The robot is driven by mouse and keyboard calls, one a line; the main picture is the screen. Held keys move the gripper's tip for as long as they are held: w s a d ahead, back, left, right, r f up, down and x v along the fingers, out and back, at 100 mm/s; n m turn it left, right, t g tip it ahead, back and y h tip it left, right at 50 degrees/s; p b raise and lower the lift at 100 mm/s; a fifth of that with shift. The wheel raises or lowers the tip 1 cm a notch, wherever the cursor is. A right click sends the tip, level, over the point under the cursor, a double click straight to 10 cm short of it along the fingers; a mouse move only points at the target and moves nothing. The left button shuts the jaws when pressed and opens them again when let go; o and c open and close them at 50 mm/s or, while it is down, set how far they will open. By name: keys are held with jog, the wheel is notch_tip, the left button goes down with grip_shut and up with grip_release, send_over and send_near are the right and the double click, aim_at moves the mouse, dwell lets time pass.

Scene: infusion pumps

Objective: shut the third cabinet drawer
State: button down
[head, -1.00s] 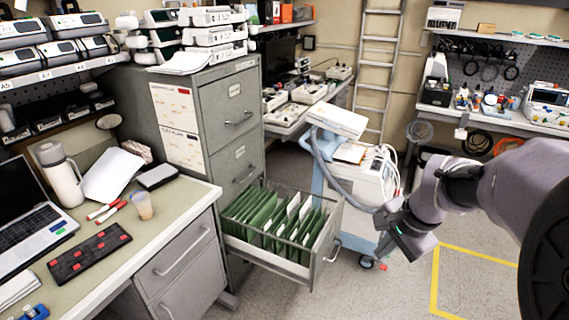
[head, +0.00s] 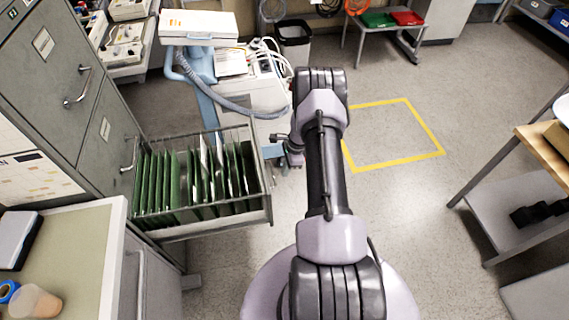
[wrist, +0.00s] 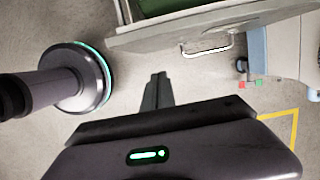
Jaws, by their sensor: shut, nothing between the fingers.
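The grey filing cabinet (head: 60,110) stands at the left in the head view. Its third drawer (head: 205,228) is pulled well out to the right and holds several green hanging folders (head: 190,178). In the wrist view the drawer's front (wrist: 165,32) crosses the top, with its silver handle (wrist: 208,50) showing. My gripper (head: 286,149) is just right of the drawer front in the head view, near its far end. In the wrist view the gripper's fingers (wrist: 158,80) are together and empty, pointing toward the drawer front with floor visible between; no contact shows.
A cart (head: 262,88) with a hose and cables stands beyond the drawer. A desk (head: 85,235) is at the near left, below the cabinet. A wood-topped table (head: 545,145) is at the right. Open floor with a yellow-taped square (head: 395,135) lies between.

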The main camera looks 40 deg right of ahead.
jog(key=w+a, duration=0.1)
jog(key=a+f, duration=0.1)
jog(key=w+a+f+b, duration=0.1)
jog(key=a, duration=0.1)
jog(key=shift+w, duration=0.3)
jog(key=shift+w+a, duration=0.1)
jog(key=shift+a, duration=0.05)
